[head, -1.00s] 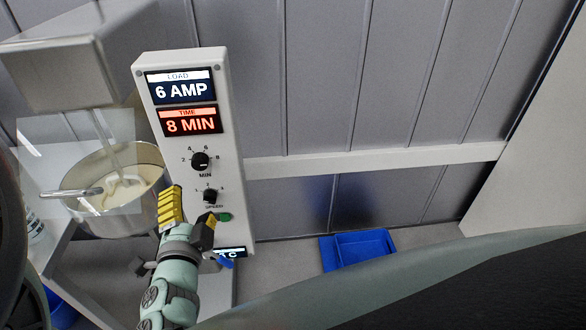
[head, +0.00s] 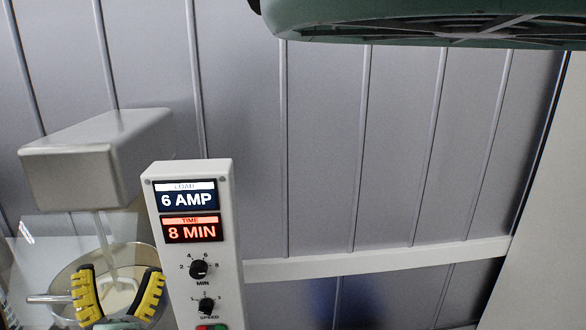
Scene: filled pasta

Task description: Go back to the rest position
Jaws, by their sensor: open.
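My gripper (head: 119,291) is open, with two yellow-and-black fingers spread apart at the lower left of the head view. The rest of my arm below the gripper is mostly cut off by the frame.
A mixer head (head: 95,160) with a shaft hangs over a metal bowl (head: 68,277) with pale contents. A clear guard stands around it. Grey panelled wall (head: 400,150) fills the back, with a white rail (head: 380,261).

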